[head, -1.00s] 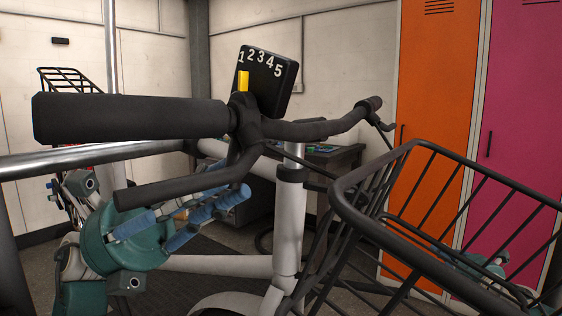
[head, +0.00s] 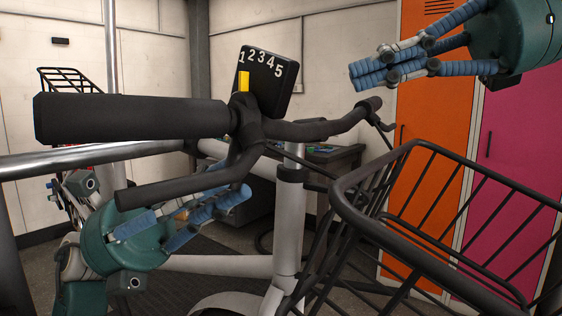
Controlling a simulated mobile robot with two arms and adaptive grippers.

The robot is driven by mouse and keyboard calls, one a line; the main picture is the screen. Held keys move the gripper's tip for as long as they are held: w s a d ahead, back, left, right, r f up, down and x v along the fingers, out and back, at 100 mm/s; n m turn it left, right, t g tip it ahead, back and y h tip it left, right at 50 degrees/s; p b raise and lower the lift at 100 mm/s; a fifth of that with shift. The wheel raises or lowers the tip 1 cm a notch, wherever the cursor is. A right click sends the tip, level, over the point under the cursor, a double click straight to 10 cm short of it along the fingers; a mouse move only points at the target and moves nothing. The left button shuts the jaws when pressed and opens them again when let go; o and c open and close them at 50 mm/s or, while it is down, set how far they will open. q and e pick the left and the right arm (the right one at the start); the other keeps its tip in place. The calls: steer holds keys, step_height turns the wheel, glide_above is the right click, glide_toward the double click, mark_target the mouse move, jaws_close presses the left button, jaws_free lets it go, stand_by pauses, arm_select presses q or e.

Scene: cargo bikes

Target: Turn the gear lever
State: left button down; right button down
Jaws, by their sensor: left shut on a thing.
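The gear shifter is a black box (head: 268,85) with white numbers 1 to 5 along its top, standing behind the handlebar grip (head: 130,117). Its yellow gear lever (head: 243,81) stands upright below the 1. My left gripper (head: 190,215) is low at the left, below the grip, with its blue fingers at the black brake lever (head: 180,188). It is shut on the brake lever, which hides part of the fingers. My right gripper (head: 356,77) is at the upper right, its fingers together and empty, to the right of the shifter and apart from it.
A black wire basket (head: 345,205) fills the lower right. The handlebar's far end (head: 368,107) lies below my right gripper. Orange (head: 430,150) and pink (head: 515,170) lockers stand behind. A metal rail (head: 60,163) crosses at the left. Clear air lies between the shifter and my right gripper.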

mark_target(237, 145)
steer(key=s+f+h, duration=0.1)
steer(key=s, duration=0.1)
steer(key=s+a+f+h, duration=0.1)
steer(key=s, duration=0.1)
steer(key=s+a+f+h, duration=0.1)
steer(key=s, duration=0.1)
steer(key=shift+s+g, duration=0.1)
steer(key=shift+g, duration=0.2)
steer(key=shift+s+a+f, duration=0.15)
steer(key=shift+a+f, duration=0.1)
steer(key=shift+f, duration=0.05)
arm_select(q)
steer(key=shift+s, duration=0.2)
arm_select(e)
steer(key=x, duration=0.9)
steer(key=shift+f, duration=0.2)
arm_select(q)
steer(key=shift+d, duration=0.15)
arm_select(e)
steer(key=shift+a+r, duration=0.1)
steer(key=shift+a, duration=0.45)
